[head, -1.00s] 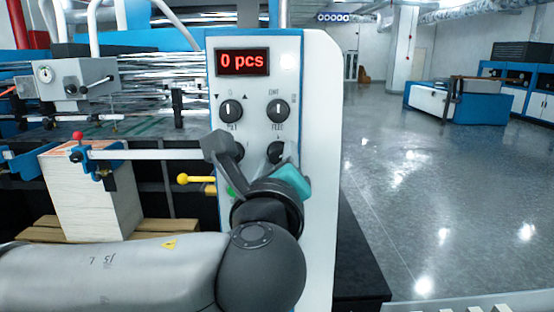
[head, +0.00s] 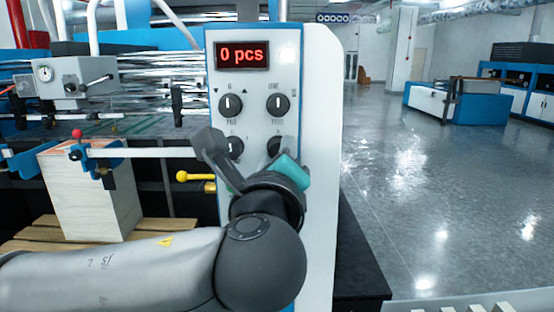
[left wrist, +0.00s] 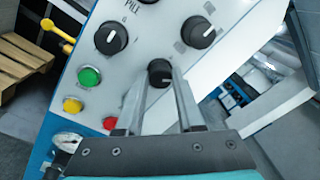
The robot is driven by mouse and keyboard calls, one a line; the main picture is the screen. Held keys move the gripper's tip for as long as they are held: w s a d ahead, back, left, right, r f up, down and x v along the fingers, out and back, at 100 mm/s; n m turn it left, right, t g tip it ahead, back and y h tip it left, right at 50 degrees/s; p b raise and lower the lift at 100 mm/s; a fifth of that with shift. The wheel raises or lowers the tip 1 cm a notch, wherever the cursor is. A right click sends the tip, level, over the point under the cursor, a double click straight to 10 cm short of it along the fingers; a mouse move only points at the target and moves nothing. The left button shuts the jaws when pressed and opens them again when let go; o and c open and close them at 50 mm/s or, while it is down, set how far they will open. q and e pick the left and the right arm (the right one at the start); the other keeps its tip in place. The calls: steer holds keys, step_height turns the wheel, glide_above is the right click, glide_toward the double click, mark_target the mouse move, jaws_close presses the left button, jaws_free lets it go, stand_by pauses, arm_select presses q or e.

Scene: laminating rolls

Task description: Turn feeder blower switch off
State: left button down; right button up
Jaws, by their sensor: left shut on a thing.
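My left gripper (head: 258,172) is in front of the white control panel (head: 313,120), its fingertips hidden from the head view by its own body. In the left wrist view the left gripper (left wrist: 160,80) has its two fingers on either side of a small black knob (left wrist: 159,73), shut on it. This knob has a pale pointer line and sits below two larger black knobs; its label is not readable. The left larger knob (left wrist: 111,38) has "PILE" above it. The other larger knob (left wrist: 198,32) is to the right. My right gripper is not in view.
Green (left wrist: 89,77), yellow (left wrist: 72,105) and red (left wrist: 109,123) buttons lie left of the held knob. A red display (head: 242,55) reads "0 pcs". A yellow-knobbed lever (head: 192,178) sticks out left of the panel. Open floor (head: 420,200) lies right.

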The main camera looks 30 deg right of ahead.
arm_select(q)
steer(key=shift+n+t+b, duration=0.6)
steer(key=shift+n+b, duration=1.55)
steer(key=shift+n, duration=3.35)
steer(key=c, duration=0.5)
jaws_free()
